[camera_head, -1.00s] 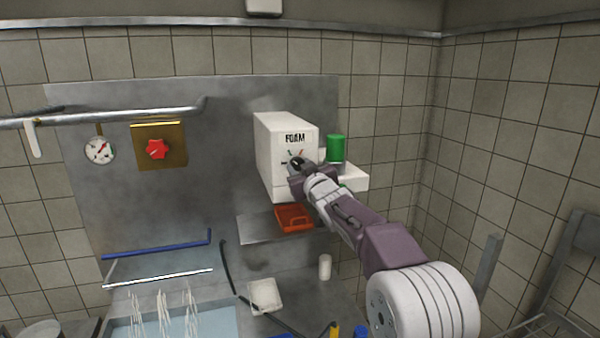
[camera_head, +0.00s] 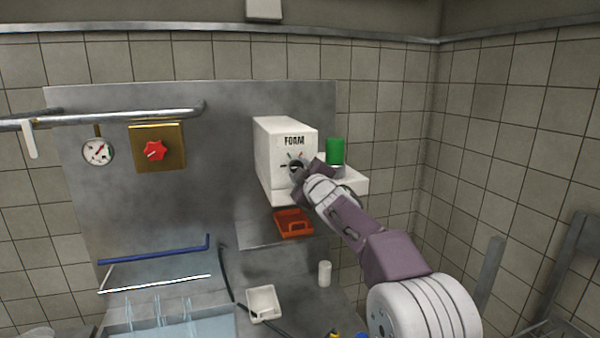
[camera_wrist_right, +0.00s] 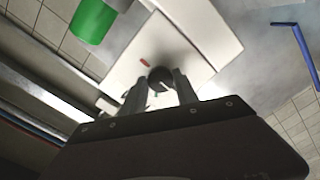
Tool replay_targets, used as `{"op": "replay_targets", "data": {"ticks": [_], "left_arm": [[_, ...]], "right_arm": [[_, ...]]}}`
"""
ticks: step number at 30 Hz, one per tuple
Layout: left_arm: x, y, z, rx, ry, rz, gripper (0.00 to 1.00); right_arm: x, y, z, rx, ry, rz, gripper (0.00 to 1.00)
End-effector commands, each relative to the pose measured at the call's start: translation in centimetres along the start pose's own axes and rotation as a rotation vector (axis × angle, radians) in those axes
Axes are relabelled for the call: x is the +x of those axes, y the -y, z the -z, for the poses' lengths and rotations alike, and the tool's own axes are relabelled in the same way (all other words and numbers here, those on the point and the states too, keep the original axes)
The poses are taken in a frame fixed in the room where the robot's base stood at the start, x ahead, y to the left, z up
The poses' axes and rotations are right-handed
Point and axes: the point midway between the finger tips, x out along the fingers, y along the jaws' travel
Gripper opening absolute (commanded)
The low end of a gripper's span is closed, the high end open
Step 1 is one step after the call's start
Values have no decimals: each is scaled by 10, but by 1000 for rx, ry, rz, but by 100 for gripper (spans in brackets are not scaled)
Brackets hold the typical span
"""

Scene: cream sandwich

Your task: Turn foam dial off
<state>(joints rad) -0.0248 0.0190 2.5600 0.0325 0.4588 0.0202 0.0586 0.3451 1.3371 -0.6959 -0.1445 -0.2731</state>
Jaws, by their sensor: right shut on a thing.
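The foam box (camera_head: 278,150) is a white unit labelled FOAM, fixed to the steel panel. Its front has coloured marks around a small dark dial (camera_head: 295,168). My right gripper (camera_head: 300,172) reaches it from the lower right and covers part of the dial. In the right wrist view the dial (camera_wrist_right: 161,79) is a dark round knob with a pale pointer line, between the two fingertips of my right gripper (camera_wrist_right: 160,88), which is shut on it. A red mark and a green mark show on the white face beside it. My left gripper is not in view.
A green cylinder (camera_head: 335,151) stands close to the right of the foam box. An orange tray (camera_head: 293,224) lies below it. A red knob on a brass plate (camera_head: 172,158) and a gauge (camera_head: 98,151) are further left. A white dish (camera_head: 263,302) lies lower down.

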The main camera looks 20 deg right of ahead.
Motion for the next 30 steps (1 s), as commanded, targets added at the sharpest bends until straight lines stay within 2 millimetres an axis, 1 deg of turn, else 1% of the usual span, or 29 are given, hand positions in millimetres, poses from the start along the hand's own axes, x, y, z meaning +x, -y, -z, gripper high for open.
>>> {"op": "replay_targets", "data": {"ticks": [6,17,18,20,21,30], "left_arm": [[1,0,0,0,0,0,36],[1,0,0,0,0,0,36],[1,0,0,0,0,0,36],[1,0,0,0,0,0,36],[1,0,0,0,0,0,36],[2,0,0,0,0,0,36]], "right_arm": [[0,0,0,-31,-1,-1,0],[0,0,0,-35,-1,0,0],[0,0,0,-35,-1,0,38],[0,0,0,-35,-1,0,55],[0,0,0,-35,-1,0,57],[-2,0,0,-33,-1,0,57]]}}
